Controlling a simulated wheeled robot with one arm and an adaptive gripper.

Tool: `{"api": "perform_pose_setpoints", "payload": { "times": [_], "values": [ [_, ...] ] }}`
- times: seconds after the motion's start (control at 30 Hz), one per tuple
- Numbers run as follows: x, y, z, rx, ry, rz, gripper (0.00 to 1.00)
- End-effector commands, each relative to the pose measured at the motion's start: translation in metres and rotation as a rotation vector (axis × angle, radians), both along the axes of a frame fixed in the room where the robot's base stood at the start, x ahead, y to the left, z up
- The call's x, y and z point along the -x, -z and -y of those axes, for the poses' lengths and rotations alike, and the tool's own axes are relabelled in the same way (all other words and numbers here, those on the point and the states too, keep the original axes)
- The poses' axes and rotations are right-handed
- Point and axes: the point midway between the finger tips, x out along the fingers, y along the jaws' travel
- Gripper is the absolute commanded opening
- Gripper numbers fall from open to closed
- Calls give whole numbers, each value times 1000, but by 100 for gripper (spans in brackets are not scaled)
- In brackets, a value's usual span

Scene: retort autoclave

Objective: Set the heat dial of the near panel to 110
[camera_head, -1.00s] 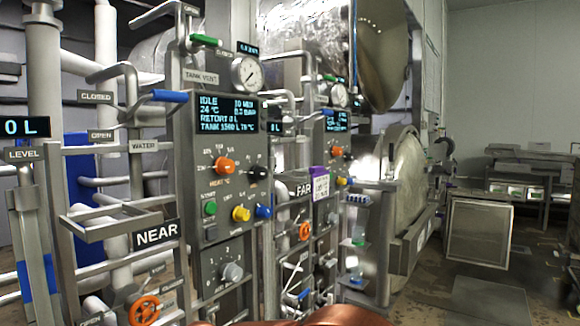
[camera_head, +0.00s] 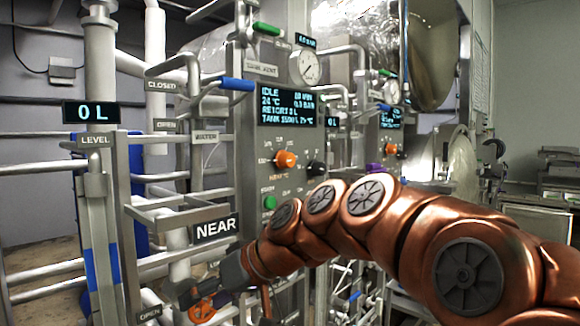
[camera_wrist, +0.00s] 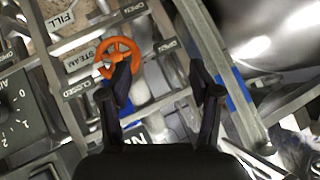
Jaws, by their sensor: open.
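The heat dial (camera_head: 286,159) is an orange knob on the near panel, below its lit display (camera_head: 290,106); its exact setting is too small to read. The display reads IDLE and 24 °C. The dial is outside the wrist view. My gripper (camera_wrist: 160,80) is open and empty, fingers apart. In the head view my arm reaches across the lower panel from the right, its end low and left of the dial, beside the NEAR sign (camera_head: 215,228). My arm hides the lower part of the panel.
An orange valve wheel (camera_wrist: 118,60) marked STEAM lies beyond my gripper's left finger, which overlaps it in the wrist view. A black knob (camera_head: 316,168) is right of the dial, a green button (camera_head: 270,202) below. Pipes and a rail frame (camera_head: 170,215) crowd the left.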

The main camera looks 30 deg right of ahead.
Motion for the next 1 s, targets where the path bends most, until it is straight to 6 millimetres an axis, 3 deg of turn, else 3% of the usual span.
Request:
{"api": "perform_pose_setpoints", "payload": {
  "times": [0.03, 0.1, 0.2, 0.3, 0.43, 0.6, 1.0],
  "values": [
    [-18, -25, 26, -30, 35, 91, 63],
    [-35, -66, 63, -56, 78, 226, 63],
    [-47, -118, 121, -74, 150, 402, 63],
    [-46, -160, 176, -73, 222, 547, 63],
    [-36, -195, 229, -59, 297, 676, 63],
    [-30, -212, 256, -47, 336, 738, 63],
    [-79, -214, 244, -47, 335, 740, 63]
  ]
}}
